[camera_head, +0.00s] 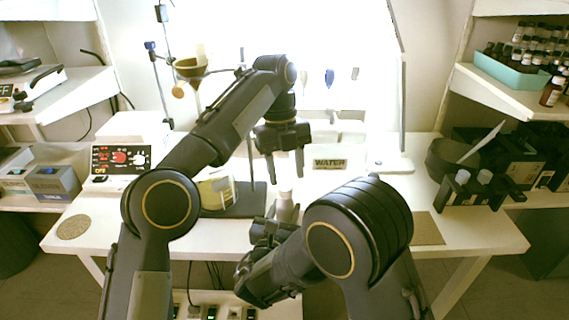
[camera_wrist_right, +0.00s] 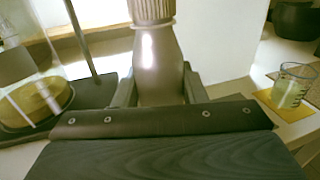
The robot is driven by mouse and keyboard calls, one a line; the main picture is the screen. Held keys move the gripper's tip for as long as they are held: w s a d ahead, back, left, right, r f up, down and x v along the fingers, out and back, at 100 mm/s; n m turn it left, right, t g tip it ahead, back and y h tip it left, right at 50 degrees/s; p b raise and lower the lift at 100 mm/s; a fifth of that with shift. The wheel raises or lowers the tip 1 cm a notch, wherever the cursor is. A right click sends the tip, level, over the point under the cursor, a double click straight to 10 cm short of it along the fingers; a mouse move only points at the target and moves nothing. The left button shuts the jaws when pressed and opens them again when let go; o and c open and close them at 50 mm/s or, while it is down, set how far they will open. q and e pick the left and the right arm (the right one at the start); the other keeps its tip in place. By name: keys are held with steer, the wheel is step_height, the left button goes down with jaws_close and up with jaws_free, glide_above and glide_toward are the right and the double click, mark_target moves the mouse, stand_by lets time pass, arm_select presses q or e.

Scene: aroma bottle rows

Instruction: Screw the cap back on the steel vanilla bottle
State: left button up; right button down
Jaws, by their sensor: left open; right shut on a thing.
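The steel bottle (camera_wrist_right: 158,65) stands upright between the fingers of my right gripper (camera_wrist_right: 158,90), which is shut on its body. A ribbed cap (camera_wrist_right: 152,10) sits on the bottle's neck in the right wrist view, cut off by the top edge. I cannot tell how tightly it is seated. In the head view the bottle (camera_head: 285,210) shows above my right arm, its lower part hidden. My left gripper (camera_head: 286,172) is open and empty, pointing down just above the bottle's top, its two fingers apart. The label is not readable.
A dark stand base (camera_head: 235,206) with a glass vessel (camera_head: 216,190) is left of the bottle. A WATER box (camera_head: 338,160) stands behind. A beaker (camera_wrist_right: 292,88) stands on a yellow mat at right in the wrist view.

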mark_target(285, 187)
arm_select(q)
steer(key=shift+s+d+n, duration=0.1)
steer(key=shift+n, duration=2.3)
steer(key=n, duration=0.5)
steer(key=shift+r+y, duration=0.3)
steer(key=shift+r, duration=0.05)
steer(key=n, duration=0.5)
steer(key=shift+r+t, duration=0.3)
steer(key=n, duration=0.2)
steer(key=shift+r+n, duration=0.15)
steer(key=shift+n, duration=0.25)
steer(key=n, duration=0.5)
steer(key=shift+s+r, duration=0.1)
steer(key=shift+r, duration=0.25)
steer(key=n, duration=0.5)
steer(key=shift+r+t, duration=0.4)
steer(key=n, duration=0.4)
steer(key=shift+r+n+y, duration=0.3)
steer(key=shift+r, duration=0.05)
steer(key=n, duration=0.4)
steer(key=shift+s+a+r+t, duration=0.1)
steer(key=shift+a+r+t, duration=0.1)
steer(key=shift+r+t, duration=0.15)
steer(key=shift+f, duration=4)
